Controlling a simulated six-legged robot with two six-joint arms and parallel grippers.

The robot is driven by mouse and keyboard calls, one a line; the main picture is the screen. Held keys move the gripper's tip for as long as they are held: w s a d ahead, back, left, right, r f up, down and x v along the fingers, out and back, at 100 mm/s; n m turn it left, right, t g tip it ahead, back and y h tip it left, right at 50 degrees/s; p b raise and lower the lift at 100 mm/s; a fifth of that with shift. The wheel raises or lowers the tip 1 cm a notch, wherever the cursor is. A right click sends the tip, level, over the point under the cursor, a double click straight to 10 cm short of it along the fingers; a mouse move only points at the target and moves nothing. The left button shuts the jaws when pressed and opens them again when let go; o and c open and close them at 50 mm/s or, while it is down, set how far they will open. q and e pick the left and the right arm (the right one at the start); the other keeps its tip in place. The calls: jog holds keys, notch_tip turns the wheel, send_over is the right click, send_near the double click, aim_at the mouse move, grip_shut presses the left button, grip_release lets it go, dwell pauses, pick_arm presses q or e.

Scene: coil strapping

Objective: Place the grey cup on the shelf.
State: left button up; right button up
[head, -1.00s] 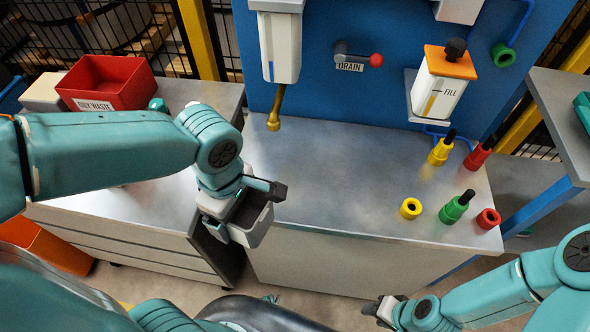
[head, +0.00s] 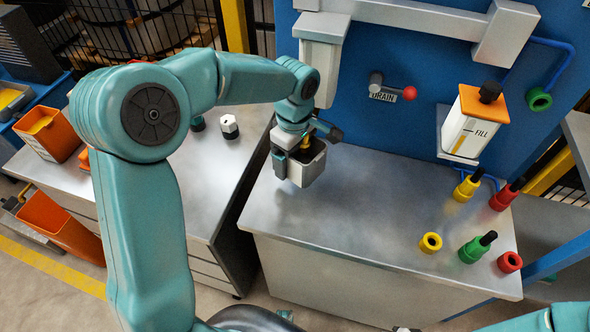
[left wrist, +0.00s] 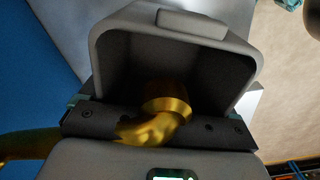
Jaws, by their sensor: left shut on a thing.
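The grey cup (head: 308,168) is an open, square-sided box with a dark inside. My left gripper (head: 290,158) is shut on its near side and holds it roughly upright above the metal bench. The brass spout (head: 305,146) comes down at the cup's mouth. In the left wrist view, the cup (left wrist: 180,32) fills the middle, the dark jaws of my left gripper (left wrist: 160,127) cross below it, and the spout (left wrist: 165,105) overlaps its opening. A grey ledge (head: 442,148) on the blue panel carries the FILL container. Only a sliver of my right gripper shows at the bottom edge.
The metal bench (head: 370,200) is clear in the middle. Yellow, green and red fittings (head: 472,248) stand at its right end. A red-knobbed DRAIN lever (head: 400,94) is on the blue panel (head: 400,60). A left-hand bench (head: 200,190) holds a white hexagonal piece (head: 229,126).

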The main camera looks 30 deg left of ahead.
pick_arm(q)
jog(key=shift+s+d+f, duration=0.1)
jog(key=shift+f, duration=0.85)
jog(key=f, duration=0.5)
jog(key=shift+w, duration=0.2)
jog(key=shift+f, duration=0.1)
jog(key=shift+f, duration=0.15)
jog(key=o, duration=0.8)
jog(key=shift+r, duration=0.3)
notch_tip(320, 180, up, 7)
jog(key=shift+r, duration=0.2)
